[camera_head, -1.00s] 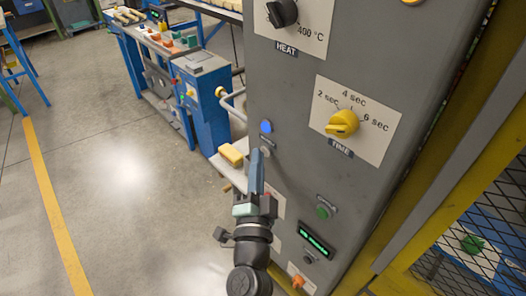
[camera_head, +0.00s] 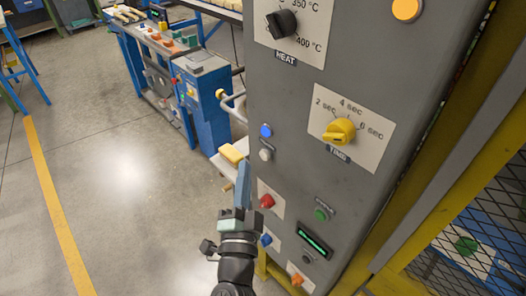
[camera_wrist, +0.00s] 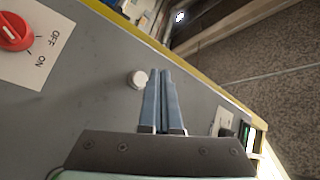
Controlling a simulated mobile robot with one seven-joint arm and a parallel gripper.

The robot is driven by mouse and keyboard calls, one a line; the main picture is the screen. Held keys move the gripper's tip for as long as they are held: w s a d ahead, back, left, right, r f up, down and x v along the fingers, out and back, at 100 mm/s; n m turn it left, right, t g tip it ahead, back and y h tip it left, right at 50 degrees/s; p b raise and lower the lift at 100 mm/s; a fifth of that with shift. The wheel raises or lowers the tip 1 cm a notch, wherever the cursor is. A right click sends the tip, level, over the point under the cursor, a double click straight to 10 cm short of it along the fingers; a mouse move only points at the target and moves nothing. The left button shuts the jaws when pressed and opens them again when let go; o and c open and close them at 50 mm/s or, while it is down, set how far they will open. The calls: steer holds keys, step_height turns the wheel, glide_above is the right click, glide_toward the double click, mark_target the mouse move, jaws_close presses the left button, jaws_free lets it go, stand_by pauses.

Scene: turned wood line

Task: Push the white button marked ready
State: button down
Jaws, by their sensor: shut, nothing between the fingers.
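The white button (camera_head: 265,155) is a small round knob on the grey machine panel, just below a lit blue lamp (camera_head: 266,131). Its label is too small to read. My gripper (camera_head: 243,166) is shut and empty, its blue fingers pointing up, slightly left of and below the button in the head view. In the wrist view a white round button (camera_wrist: 137,78) stands out from the grey panel just left of my closed fingertips (camera_wrist: 160,72). There is a visible gap between them in the picture; depth is hard to tell.
The panel also carries a yellow time dial (camera_head: 339,132), a black heat knob (camera_head: 281,24), a red knob (camera_head: 267,201), a green button (camera_head: 321,214) and a display (camera_head: 314,240). A yellow block (camera_head: 232,153) lies on a ledge left of the panel. Open floor lies further left.

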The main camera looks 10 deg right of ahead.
steer(key=shift+s+a+p, duration=0.3)
steer(key=shift+s+a, duration=0.15)
steer(key=shift+a, duration=0.2)
steer(key=shift+s+a+p, duration=0.25)
steer(key=shift+s+a, duration=0.15)
steer(key=shift+a, duration=0.2)
steer(key=a+r+n+t+y, duration=0.2)
steer(key=r+n+y, duration=0.25)
steer(key=r, duration=1.05)
steer(key=a+r+n+t+y, duration=0.25)
steer(key=r+n, duration=0.35)
steer(key=r, duration=0.9)
steer(key=s+d+r+n+t+h, duration=0.1)
steer(key=s+d+r, duration=0.1)
steer(key=s+r, duration=0.4)
steer(key=s+d+r+n+t+h, duration=0.1)
steer(key=s+r, duration=0.5)
steer(key=r, duration=0.6)
steer(key=shift+s+d+n+t+h, duration=0.35)
steer(key=shift+d+n+h, duration=0.3)
steer(key=shift+d, duration=0.6)
steer(key=shift+w, duration=0.1)
